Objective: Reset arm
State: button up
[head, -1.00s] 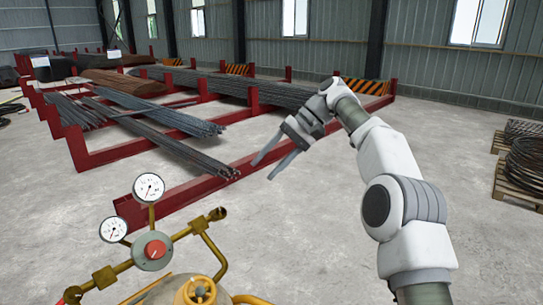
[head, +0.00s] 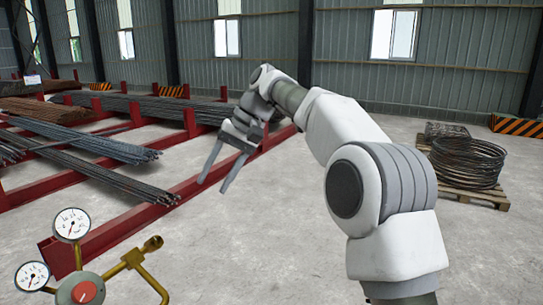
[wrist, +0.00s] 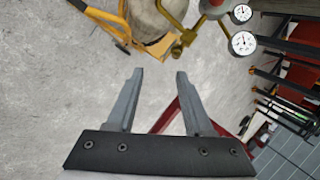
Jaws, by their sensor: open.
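My gripper (head: 216,170) is open and empty in the head view, its two fingers pointing down and to the left above the concrete floor. My arm reaches in from the lower right, bent at the elbow. The fingers also show apart in the wrist view (wrist: 158,78), with nothing between them but floor. Near them in that view is a red beam of the rack (wrist: 185,118).
Red steel racks (head: 118,218) with bundles of rebar (head: 105,172) fill the left. A gauge assembly with yellow pipes (head: 86,290) stands at lower left. Wire coils (head: 468,163) lie on a pallet (head: 480,198) at right. Floor between is clear.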

jog(key=s+d+f+m+t+h+b, duration=0.1)
jog(key=s+d+f+t+h+b, duration=0.15)
jog(key=s+d, duration=0.8)
jog(key=s+d+f+m+t+h+b, duration=0.1)
jog(key=s+d+f+t+h, duration=0.25)
jog(key=s+d, duration=0.65)
jog(key=s+d+f+t+b, duration=0.1)
jog(key=s+d+f, duration=0.5)
jog(key=s+f, duration=0.2)
jog(key=shift+d+m, duration=0.3)
jog(key=shift+w+a, duration=0.1)
jog(key=shift+a, duration=0.1)
